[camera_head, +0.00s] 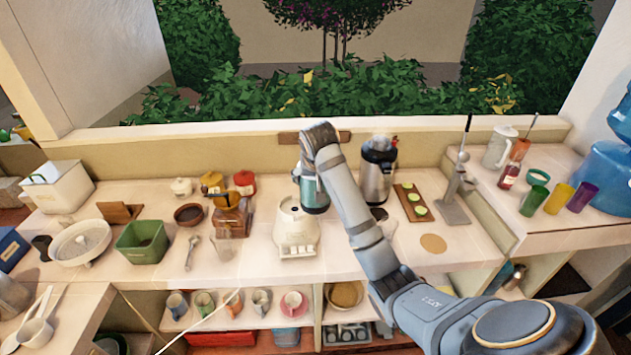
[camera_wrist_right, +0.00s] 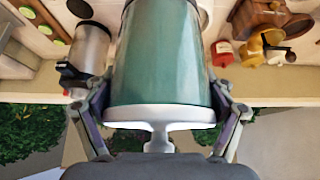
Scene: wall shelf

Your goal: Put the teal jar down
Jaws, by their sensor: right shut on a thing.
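The teal jar (camera_head: 314,194) is in my right gripper (camera_head: 313,168), partly behind my forearm and the white appliance in the head view. In the right wrist view the teal jar (camera_wrist_right: 162,55) fills the middle, with a pale rim towards the palm. The right gripper's fingers (camera_wrist_right: 160,110) are closed around its two sides. The jar appears upright over the back of the counter (camera_head: 350,262). I cannot tell whether its base touches anything. My left gripper is in neither view.
A white appliance (camera_head: 296,232) stands just in front of the jar. A steel dispenser (camera_head: 375,178) stands to its right, and a wooden grinder (camera_head: 230,216) to its left. A green-topped tray (camera_head: 413,203) and a round cork mat (camera_head: 433,244) lie right. Some counter in front is bare.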

